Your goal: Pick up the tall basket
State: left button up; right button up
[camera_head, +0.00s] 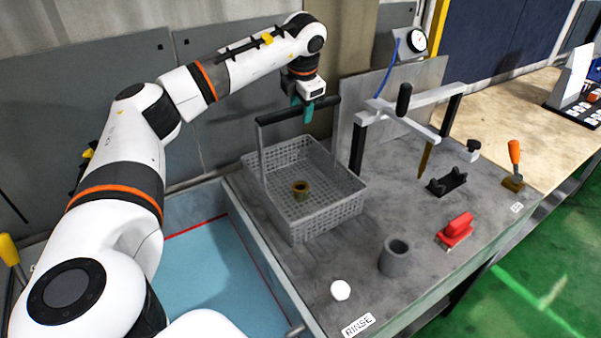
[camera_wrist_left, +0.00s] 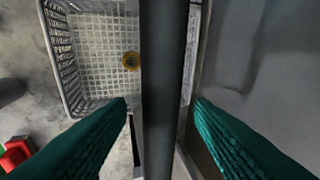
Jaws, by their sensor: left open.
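The tall basket (camera_head: 318,218) is a grey mesh basket on the grey bench, with upright posts and a dark handle bar (camera_head: 272,117) high above it. A small brass-coloured ring (camera_head: 300,188) lies inside; the basket (camera_wrist_left: 88,22) and ring (camera_wrist_left: 131,61) also show in the left wrist view. My left gripper (camera_head: 303,112) is at the handle bar, its teal fingers pointing down. In the left wrist view, the open fingers lie on either side of the bar (camera_wrist_left: 165,50), with gaps visible on both sides. My right gripper is not in view.
A grey upright panel (camera_head: 425,80) and a clamp-like frame (camera_head: 410,105) stand right of the basket. A grey cup (camera_head: 394,258), a white knob (camera_head: 340,290) and a red block (camera_head: 456,229) are nearer the front. A blue-floored basin (camera_head: 215,270) lies left.

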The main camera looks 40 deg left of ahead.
pick_arm(q)
jog(key=shift+x, duration=0.85)
grip_shut()
dwell(0.7)
jog(key=shift+r, duration=0.15)
